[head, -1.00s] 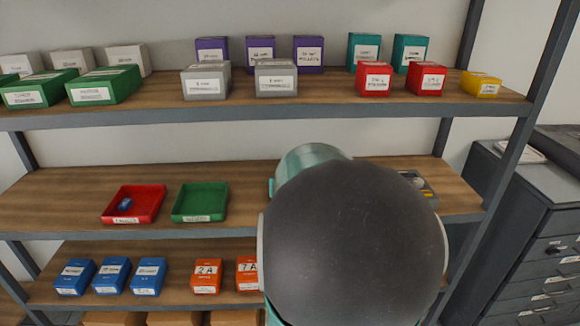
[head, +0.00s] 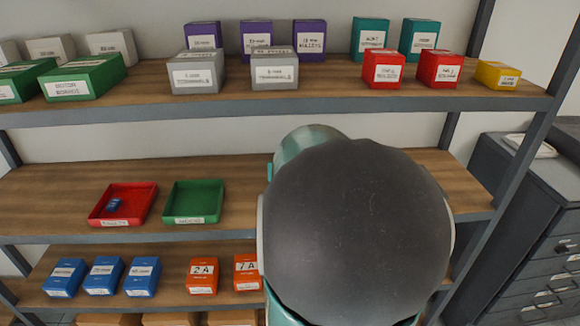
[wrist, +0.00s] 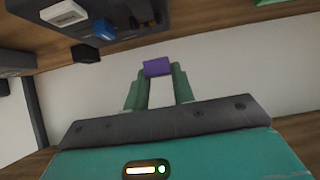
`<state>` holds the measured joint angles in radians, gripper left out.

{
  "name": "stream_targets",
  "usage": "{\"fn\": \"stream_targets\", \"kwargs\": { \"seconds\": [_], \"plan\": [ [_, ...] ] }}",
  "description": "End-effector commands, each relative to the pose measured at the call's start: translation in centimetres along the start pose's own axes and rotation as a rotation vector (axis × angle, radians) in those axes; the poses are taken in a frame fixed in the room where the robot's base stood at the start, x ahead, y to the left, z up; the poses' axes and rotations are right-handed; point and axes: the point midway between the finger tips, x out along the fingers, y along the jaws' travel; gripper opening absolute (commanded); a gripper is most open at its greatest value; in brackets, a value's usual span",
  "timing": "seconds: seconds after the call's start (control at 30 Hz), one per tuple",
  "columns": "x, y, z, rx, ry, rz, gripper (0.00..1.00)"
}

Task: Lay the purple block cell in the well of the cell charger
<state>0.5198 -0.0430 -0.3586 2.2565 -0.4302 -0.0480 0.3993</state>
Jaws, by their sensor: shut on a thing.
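The purple block cell (wrist: 157,67) is between the fingertips of my gripper (wrist: 158,75) in the wrist view. The gripper is shut on it and holds it in front of a pale wall. A dark grey unit (wrist: 180,17) is at the top of the wrist view, apart from the block. It has a dark recessed part and may be the cell charger, but its well cannot be made out clearly. In the head view my arm hides the gripper, the block and any charger.
A white block (wrist: 63,12), a blue block (wrist: 104,29) and a black block (wrist: 85,53) are near the grey unit. On the middle shelf (head: 60,180) stand a red tray (head: 150,203) with a small blue block and an empty green tray (head: 218,200). Boxes line the shelf above.

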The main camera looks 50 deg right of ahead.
Motion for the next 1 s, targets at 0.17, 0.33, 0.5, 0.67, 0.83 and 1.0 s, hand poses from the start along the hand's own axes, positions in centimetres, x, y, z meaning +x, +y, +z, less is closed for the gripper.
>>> {"fn": "stream_targets", "kwargs": {
  "seconds": [0.17, 0.33, 0.5, 0.67, 0.83, 1.0],
  "plan": [
    [0.6, 0.5, 1.3, 0.006, -0.002, 0.007, 0.03],
    [1.5, 0.3, 2.6, 0.004, -0.001, 0.005, 0.03],
    [2.4, 0.3, 3.7, 0.003, -0.001, 0.004, 0.03],
    [2.9, 0.3, 4.2, 0.003, 0.001, 0.004, 0.03],
    [3.2, 0.3, 4.3, 0.003, 0.001, 0.005, 0.03],
    [3.1, 0.3, 4.3, 0.004, 0.001, 0.005, 0.03]
  ]
}}
